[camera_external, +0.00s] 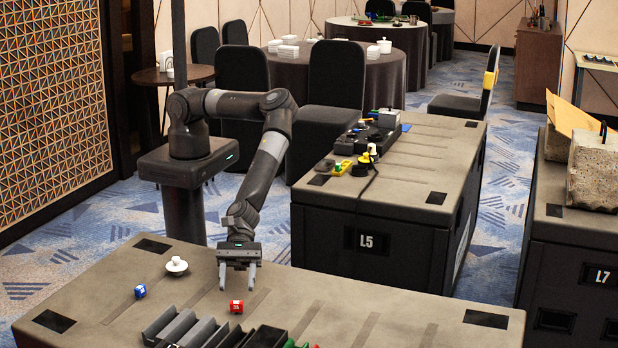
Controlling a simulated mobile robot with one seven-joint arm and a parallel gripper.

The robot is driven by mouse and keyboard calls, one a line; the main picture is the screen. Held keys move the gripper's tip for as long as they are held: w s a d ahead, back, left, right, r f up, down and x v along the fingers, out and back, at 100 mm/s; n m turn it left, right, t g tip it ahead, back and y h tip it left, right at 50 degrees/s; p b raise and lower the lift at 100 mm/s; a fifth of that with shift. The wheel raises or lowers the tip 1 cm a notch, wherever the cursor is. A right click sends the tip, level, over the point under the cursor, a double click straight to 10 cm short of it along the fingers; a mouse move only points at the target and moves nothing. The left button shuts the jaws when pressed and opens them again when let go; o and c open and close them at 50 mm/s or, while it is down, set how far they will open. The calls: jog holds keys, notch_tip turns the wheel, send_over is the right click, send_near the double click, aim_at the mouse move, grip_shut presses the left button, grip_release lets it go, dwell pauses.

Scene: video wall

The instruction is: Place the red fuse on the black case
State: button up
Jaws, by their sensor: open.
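The small red fuse (236,306) lies on the grey-brown top of the front case (390,312). My gripper (237,282) points down with its two fingers apart. It is empty and appears just behind and above the red fuse; the exact height gap is hard to tell. A large black case marked L5 (370,243), with a grey-brown top, stands behind and to the right. I cannot tell which of these cases the task calls the black case.
A blue fuse-like piece (140,291) and a white knob-like piece (176,265) lie left of my gripper. A row of dark bins (205,334) is at the front edge. Coloured parts (345,166) and a black device (368,138) sit on the L5 case. Another case, L7 (575,275), stands right.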

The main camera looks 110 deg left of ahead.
aim_at(237, 308)
jog(key=shift+x, duration=1.9)
jog(key=shift+w+a+f, duration=0.15)
jog(key=shift+a+f, duration=0.05)
jog(key=c, duration=1.1)
